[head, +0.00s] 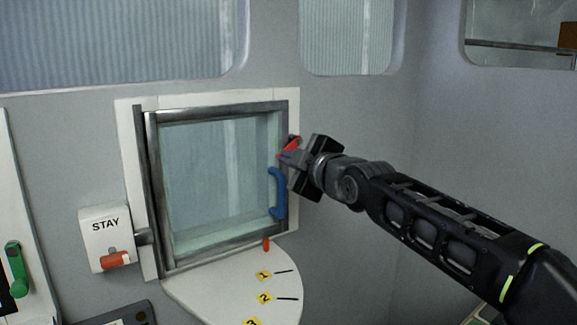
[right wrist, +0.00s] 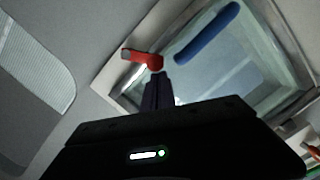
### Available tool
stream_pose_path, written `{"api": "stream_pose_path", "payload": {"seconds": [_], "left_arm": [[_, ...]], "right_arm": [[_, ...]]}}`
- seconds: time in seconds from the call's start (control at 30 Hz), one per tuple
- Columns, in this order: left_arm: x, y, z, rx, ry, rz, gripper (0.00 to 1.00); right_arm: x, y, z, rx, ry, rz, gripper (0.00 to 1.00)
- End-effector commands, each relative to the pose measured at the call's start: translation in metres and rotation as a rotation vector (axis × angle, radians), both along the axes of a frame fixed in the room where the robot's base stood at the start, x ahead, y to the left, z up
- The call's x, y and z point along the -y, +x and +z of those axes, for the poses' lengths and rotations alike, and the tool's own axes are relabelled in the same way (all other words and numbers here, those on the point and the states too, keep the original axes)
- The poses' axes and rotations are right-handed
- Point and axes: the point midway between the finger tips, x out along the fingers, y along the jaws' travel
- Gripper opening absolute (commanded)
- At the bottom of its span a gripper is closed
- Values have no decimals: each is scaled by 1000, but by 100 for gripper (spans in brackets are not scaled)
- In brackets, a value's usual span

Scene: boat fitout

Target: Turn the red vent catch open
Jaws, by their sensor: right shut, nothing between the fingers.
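The red vent catch (head: 290,146) is at the right edge of the vent window, above the blue handle (head: 276,193), and my gripper partly hides it in the head view. In the right wrist view the catch (right wrist: 143,57) shows as a bent red lever, its arm pointing left, away from the glass. My right gripper (head: 286,158) is shut and empty, its fingertips right by the catch. In the right wrist view the closed fingers (right wrist: 157,88) end just below the catch's bend; I cannot tell whether they touch it. My left gripper is not in view.
The metal-framed vent window (head: 155,190) sits in a white surround, its pane looking closed. A white box marked STAY (head: 105,224) with a red knob (head: 116,260) is at left. A white numbered plate (head: 215,292) juts out below. A green handle (head: 16,270) is far left.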

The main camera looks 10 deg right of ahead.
Motion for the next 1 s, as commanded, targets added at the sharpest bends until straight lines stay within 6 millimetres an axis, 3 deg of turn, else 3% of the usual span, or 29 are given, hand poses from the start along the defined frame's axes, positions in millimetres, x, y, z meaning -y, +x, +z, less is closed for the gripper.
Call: {"api": "stream_pose_path", "payload": {"seconds": [0.03, 0.3, 1.0], "left_arm": [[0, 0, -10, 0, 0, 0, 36], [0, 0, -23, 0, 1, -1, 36], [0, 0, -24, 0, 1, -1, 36]], "right_arm": [[0, 0, -8, 13, -31, 0, 0], [3, 1, -14, 24, -63, -1, 0], [3, 1, -13, 24, -60, 0, 0]]}}
